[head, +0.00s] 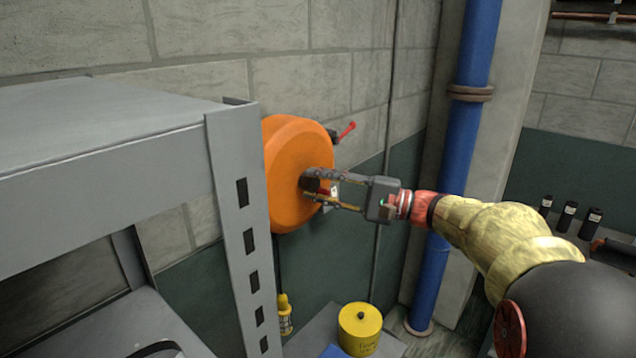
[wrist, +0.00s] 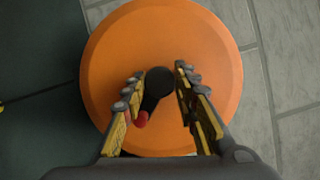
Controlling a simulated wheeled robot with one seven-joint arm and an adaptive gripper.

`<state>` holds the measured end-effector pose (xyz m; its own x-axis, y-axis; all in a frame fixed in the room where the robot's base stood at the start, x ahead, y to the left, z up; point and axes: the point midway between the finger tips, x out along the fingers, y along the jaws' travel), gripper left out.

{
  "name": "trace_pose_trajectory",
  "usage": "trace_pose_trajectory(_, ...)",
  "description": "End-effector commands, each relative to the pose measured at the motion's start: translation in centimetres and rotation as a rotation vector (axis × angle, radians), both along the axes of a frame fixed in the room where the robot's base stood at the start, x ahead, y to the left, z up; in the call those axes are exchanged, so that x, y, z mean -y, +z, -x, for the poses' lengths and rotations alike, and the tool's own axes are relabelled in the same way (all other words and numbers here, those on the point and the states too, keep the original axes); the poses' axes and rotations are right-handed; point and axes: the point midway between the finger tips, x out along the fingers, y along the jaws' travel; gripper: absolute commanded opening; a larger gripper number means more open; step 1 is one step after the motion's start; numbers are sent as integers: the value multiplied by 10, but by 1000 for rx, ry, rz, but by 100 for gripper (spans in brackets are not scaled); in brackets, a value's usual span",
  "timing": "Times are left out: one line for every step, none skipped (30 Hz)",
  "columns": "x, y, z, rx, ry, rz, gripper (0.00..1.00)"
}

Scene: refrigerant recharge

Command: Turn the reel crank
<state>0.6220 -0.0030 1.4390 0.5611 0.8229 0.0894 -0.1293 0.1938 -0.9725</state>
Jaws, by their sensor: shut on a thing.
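The orange reel (head: 287,160) is mounted on the block wall, just past the grey shelf post. Its round face (wrist: 205,40) fills the middle of the wrist view. The reel crank, a dark arm with a round black end (wrist: 158,81) and a red part (wrist: 140,119), lies in front of that face. My gripper (head: 308,186) reaches the reel from the right and is shut on the crank, with one finger on each side of it in the wrist view. The fingers hide part of the crank in the head view.
A grey metal shelf (head: 235,215) stands close on the left. A red lever (head: 347,130) sticks out behind the reel. A blue pipe (head: 460,150) runs up the wall to the right. A yellow cylinder (head: 360,328) and a yellow hanging tool (head: 284,312) are below.

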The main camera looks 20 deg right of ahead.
Motion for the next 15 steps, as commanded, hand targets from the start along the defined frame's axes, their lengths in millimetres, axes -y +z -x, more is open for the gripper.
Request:
trace_pose_trajectory(0,0,0,-23,-1,-32,4)
trace_pose_trajectory(0,-1,0,-35,-1,-50,4)
trace_pose_trajectory(0,-1,0,-52,-2,-74,4)
trace_pose_trajectory(0,-1,0,-63,-2,-91,4)
trace_pose_trajectory(0,-1,0,-73,0,-105,4)
trace_pose_trajectory(0,-1,0,-86,0,-125,4)
trace_pose_trajectory(0,-1,0,-95,-1,-139,4)
trace_pose_trajectory(0,-1,0,-102,-1,-151,4)
trace_pose_trajectory(0,-1,0,-113,-1,-167,4)
trace_pose_trajectory(0,-2,0,-121,0,-177,4)
trace_pose_trajectory(0,-2,0,-127,-1,-187,4)
trace_pose_trajectory(0,-2,0,-133,-1,-198,4)
trace_pose_trajectory(0,-2,0,-139,-1,-206,4)
trace_pose_trajectory(0,-2,0,-144,-1,-213,4)
trace_pose_trajectory(0,-2,0,-149,0,-220,4)
